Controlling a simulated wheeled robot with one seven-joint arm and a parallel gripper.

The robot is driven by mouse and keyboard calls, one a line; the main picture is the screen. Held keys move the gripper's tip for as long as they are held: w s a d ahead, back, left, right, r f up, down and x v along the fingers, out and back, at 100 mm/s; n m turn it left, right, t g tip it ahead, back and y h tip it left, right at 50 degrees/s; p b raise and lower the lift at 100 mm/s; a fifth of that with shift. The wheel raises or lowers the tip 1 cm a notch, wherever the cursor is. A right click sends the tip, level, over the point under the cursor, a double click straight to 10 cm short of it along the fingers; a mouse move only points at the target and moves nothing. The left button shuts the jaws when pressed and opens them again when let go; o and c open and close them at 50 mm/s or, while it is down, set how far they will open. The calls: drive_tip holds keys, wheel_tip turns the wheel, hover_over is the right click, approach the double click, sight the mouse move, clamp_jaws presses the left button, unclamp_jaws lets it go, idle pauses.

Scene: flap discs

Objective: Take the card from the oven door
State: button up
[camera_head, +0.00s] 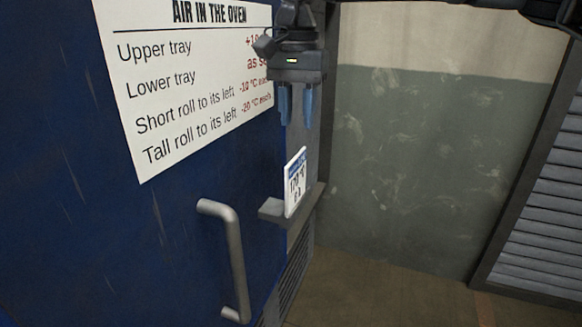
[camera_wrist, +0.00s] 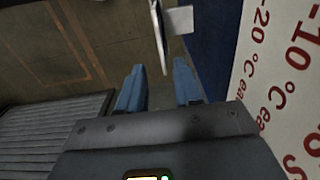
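A small white card (camera_head: 296,183) with a blue top band and dark print stands upright on a grey ledge (camera_head: 272,210) at the right edge of the blue oven door (camera_head: 60,190). In the wrist view the card (camera_wrist: 157,30) shows nearly edge-on, by the pale ledge (camera_wrist: 182,19). My gripper (camera_head: 296,122) hangs above the card, fingers pointing down. Its two blue fingers are apart with nothing between them; they also show open in the wrist view (camera_wrist: 158,78). The fingers appear clear of the card.
A grey bar handle (camera_head: 235,260) juts from the door left of and below the ledge. A white printed sign (camera_head: 190,80) is on the door behind my gripper. A louvred grey panel (camera_head: 540,200) stands at the right. Floor (camera_head: 390,295) right of the oven is clear.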

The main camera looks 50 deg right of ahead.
sight(296, 156)
wheel_tip(296, 156, down, 12)
drive_tip(key=b, duration=0.7)
drive_tip(key=shift+r, duration=0.15)
drive_tip(key=shift+a, duration=0.1)
clamp_jaws()
drive_tip(key=shift+r, duration=0.2)
idle(1.0)
drive_tip(key=shift+r+p, duration=1.9)
drive_tip(key=shift+r, duration=1.45)
